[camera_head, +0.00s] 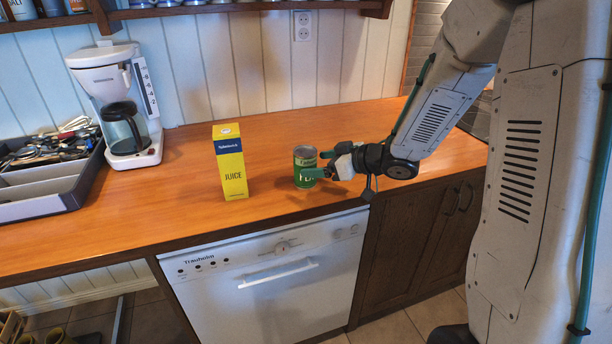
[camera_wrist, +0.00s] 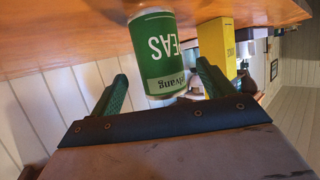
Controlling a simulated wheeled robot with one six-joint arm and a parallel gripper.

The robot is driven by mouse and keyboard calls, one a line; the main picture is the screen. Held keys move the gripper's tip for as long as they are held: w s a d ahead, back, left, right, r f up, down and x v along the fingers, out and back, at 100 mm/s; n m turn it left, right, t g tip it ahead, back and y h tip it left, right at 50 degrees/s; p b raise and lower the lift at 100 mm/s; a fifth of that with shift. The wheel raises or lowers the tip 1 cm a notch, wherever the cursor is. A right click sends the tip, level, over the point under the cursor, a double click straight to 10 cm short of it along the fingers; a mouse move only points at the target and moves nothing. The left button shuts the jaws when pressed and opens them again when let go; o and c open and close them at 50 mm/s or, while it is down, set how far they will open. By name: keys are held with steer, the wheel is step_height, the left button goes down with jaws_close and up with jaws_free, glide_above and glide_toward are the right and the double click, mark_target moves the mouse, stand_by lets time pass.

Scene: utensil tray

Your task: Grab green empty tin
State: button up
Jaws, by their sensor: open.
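The green tin (camera_head: 305,158) stands upright on the wooden counter, right of the juice carton. It has a green label with a white band and a silvery rim. In the wrist view the tin (camera_wrist: 160,50) appears upside down, with "EAS" legible, between and slightly beyond the fingertips. My gripper (camera_head: 318,174) is at the tin's right side, low over the counter. Its green fingers are open, one on each side of the tin, and it also shows in the wrist view (camera_wrist: 163,74). I cannot tell whether the fingers touch the tin, and its inside is not visible.
A yellow juice carton (camera_head: 231,165) stands left of the tin. A white coffee maker (camera_head: 140,158) and a grey utensil tray (camera_head: 40,208) are farther left. The counter (camera_head: 260,145) behind the tin is clear; its front edge is near, above a white dishwasher (camera_head: 265,275).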

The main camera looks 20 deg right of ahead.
mark_target(304, 165)
steer(key=x, duration=0.5)
steer(key=shift+w+a+f, duration=0.1)
steer(key=shift+w+f, duration=0.05)
steer(key=shift+f, duration=0.05)
steer(key=shift+c, duration=0.2)
steer(key=c, duration=1)
steer(key=shift+r, duration=0.1)
